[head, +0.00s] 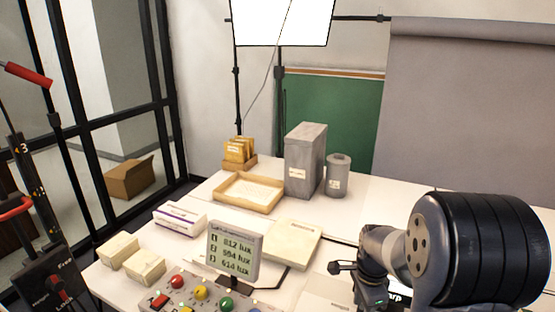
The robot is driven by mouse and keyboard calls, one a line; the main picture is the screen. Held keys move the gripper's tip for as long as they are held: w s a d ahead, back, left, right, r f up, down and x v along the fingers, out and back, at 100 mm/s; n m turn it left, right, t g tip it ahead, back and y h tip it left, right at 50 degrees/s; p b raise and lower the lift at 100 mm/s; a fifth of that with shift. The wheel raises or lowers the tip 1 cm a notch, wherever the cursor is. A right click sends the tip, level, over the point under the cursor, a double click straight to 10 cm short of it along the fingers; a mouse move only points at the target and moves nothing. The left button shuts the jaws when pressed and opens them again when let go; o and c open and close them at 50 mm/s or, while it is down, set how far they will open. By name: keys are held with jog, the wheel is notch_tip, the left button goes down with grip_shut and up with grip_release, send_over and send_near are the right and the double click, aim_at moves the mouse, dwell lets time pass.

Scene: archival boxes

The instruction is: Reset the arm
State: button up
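My gripper is not in view, so I cannot see its fingers or whether it holds anything. A large black ribbed cylinder with a grey, bolted end cap (420,245) fills the lower right, in front of the table. A smaller grey joint with a black knob (372,268) sits at its left. I cannot tell whether these parts belong to my arm. They hide the right part of the table (385,202).
The table holds a lux display (234,250), a button panel (200,295), cream boxes (118,250), a flat box (291,244), a shallow tray (222,199), a tall grey box (300,160) and a grey canister (338,176). A red-handled stand (22,170) is at left.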

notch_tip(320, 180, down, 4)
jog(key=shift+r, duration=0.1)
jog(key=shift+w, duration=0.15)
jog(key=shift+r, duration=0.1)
